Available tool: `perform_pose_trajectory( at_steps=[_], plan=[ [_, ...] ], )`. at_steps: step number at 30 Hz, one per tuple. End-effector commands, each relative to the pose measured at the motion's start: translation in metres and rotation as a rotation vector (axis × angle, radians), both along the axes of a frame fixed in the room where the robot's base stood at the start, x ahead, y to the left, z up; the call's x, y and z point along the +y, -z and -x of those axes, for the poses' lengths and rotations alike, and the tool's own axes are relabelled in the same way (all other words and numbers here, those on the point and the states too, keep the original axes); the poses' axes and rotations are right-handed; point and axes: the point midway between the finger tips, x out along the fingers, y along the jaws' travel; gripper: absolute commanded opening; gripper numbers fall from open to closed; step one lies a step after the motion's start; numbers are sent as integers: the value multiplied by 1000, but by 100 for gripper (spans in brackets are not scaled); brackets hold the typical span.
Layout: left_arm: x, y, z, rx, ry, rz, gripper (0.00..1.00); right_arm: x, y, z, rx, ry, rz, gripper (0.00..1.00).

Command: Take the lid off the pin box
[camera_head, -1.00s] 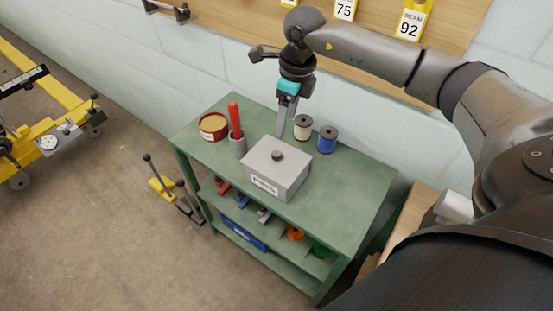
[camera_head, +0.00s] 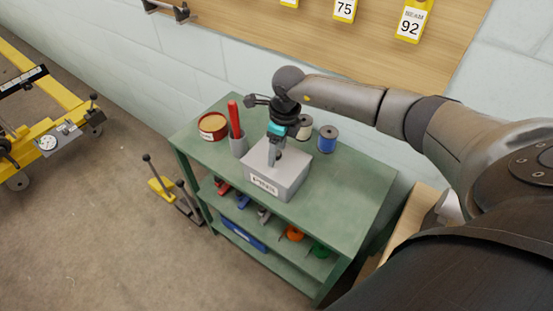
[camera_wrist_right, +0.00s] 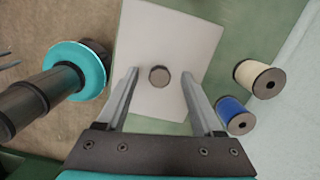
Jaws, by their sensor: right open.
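The pin box (camera_head: 290,183) is a grey box with a label on its front, standing on the green cart. Its lid (camera_wrist_right: 182,42) is flat and light grey, with a round dark knob (camera_wrist_right: 159,75) in the middle. My right gripper (camera_head: 273,160) is over the lid, pointing down. In the right wrist view my right gripper (camera_wrist_right: 160,82) is open, with one finger on each side of the knob. I cannot tell how far the fingertips are above the lid.
The green cart (camera_head: 345,205) also bears a cream spool (camera_head: 305,122), a blue spool (camera_head: 327,139), a grey cup (camera_head: 239,147) with red-handled tools and a round reddish tin (camera_head: 212,126). The cart's front right top is clear. A wall with a wooden board (camera_head: 300,45) is behind.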

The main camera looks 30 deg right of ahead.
Motion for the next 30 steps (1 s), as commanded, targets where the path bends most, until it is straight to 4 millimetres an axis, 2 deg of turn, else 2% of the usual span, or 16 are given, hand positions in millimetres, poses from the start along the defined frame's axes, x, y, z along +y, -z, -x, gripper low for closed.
perform_pose_trajectory(
  at_steps=[4, 22, 30],
  plan=[
    [0, 0, 0, 0, 0, 0, 50, 0, 0, 0, 0, 0, 0, 67],
    [0, 0, -1, -1, -1, 0, 50, 0, -1, 0, 0, 0, -1, 0],
    [0, 0, -1, -2, -1, 0, 50, 0, -1, 0, -2, 0, -1, 0]
  ],
)
